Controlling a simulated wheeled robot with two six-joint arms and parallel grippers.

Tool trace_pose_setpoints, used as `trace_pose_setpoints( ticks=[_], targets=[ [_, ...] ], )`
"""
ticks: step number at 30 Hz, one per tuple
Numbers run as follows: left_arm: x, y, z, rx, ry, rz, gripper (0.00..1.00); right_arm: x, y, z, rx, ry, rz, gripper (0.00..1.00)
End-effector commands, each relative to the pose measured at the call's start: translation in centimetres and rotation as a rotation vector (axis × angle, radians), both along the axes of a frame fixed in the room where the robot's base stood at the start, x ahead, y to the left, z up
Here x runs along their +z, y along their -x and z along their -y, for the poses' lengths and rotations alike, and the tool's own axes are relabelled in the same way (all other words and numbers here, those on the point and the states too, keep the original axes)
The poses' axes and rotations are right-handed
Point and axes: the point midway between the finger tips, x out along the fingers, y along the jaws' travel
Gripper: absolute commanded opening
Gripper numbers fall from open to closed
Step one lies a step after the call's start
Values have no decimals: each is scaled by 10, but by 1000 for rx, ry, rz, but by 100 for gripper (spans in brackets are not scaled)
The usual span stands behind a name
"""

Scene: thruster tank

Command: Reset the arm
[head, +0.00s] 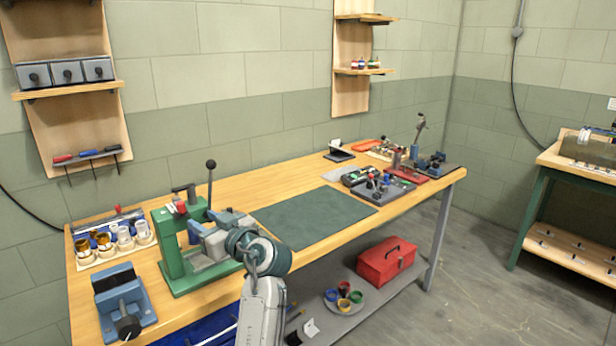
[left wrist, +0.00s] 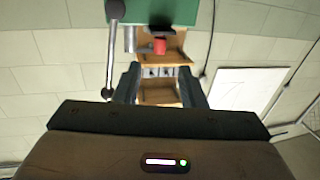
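My left arm comes up from the bottom of the head view, and its gripper (head: 200,232) is at the green press (head: 180,268) on the bench, partly hidden by my own wrist. In the left wrist view the two dark fingers of my left gripper (left wrist: 158,72) stand apart. I see nothing held between them; a wooden wall shelf (left wrist: 160,92) shows through the gap. The green body of the press (left wrist: 170,12) and its dark lever (left wrist: 112,50) are just beyond the fingertips. My right gripper is not in view.
The wooden bench (head: 110,248) carries a blue vise (head: 120,300), a cup rack (head: 115,243), a dark green mat (head: 310,218) and fixtures at its far right. A red toolbox (head: 386,262) sits on the lower shelf. The mat is clear.

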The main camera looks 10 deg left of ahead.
Motion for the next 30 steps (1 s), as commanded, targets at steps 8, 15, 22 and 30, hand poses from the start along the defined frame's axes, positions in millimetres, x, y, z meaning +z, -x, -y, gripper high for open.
trace_pose_setpoints(
  ticks=[8, 15, 22, 30],
  targets=[
    [-109, 48, -18, -91, 126, -226, 37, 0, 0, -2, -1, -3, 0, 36],
    [-224, 137, -15, -282, 286, -545, 37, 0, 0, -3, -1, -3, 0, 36],
    [-292, 235, 10, -526, 412, -837, 37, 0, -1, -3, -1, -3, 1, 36],
    [-318, 313, 39, -740, 496, -1035, 37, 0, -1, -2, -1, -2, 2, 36]
  ],
)
